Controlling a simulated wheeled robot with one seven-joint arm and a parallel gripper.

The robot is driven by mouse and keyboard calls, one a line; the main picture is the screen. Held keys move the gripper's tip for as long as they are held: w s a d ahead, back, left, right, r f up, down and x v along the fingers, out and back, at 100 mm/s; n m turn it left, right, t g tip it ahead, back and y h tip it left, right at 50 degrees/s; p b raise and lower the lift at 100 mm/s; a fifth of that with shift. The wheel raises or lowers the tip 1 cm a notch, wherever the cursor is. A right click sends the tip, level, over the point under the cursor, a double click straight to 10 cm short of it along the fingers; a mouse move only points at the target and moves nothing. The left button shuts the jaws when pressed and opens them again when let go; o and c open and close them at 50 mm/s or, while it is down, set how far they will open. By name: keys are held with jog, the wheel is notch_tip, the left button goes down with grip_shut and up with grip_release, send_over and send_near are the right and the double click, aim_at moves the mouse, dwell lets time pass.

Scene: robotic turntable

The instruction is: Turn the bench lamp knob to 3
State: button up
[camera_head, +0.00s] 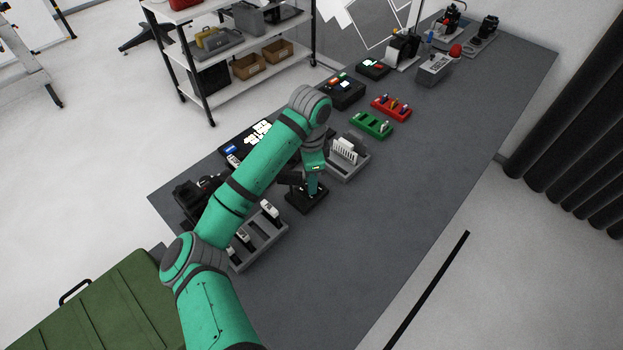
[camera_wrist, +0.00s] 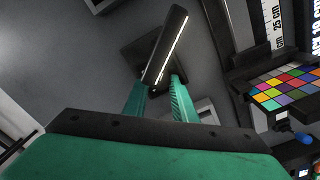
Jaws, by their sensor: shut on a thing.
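The bench lamp has a small black base (camera_head: 306,200) on the grey table, left of the table's middle; the base (camera_wrist: 136,52) also shows in the wrist view. Its dark bar-shaped head (camera_wrist: 166,42) with a thin bright strip crosses over the base in the wrist view. My gripper (camera_head: 312,188) points down at the base. Its green fingers (camera_wrist: 159,86) reach down either side below the lamp head, shut on the knob. The knob itself and its markings are hidden by the lamp head and the fingers, so its setting cannot be read.
A grey rack with white upright pieces (camera_head: 347,158) stands close right of the lamp, and a grey slotted tray (camera_head: 262,240) close on the near left. A color chart (camera_wrist: 287,88) lies nearby. The table's front right (camera_head: 400,210) is clear.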

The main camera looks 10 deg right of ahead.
jog(key=shift+a, duration=0.1)
dwell(0.3)
jog(key=o, duration=1)
jog(key=shift+o, duration=0.2)
notch_tip(320, 180, up, 11)
jog(key=shift+w, duration=0.15)
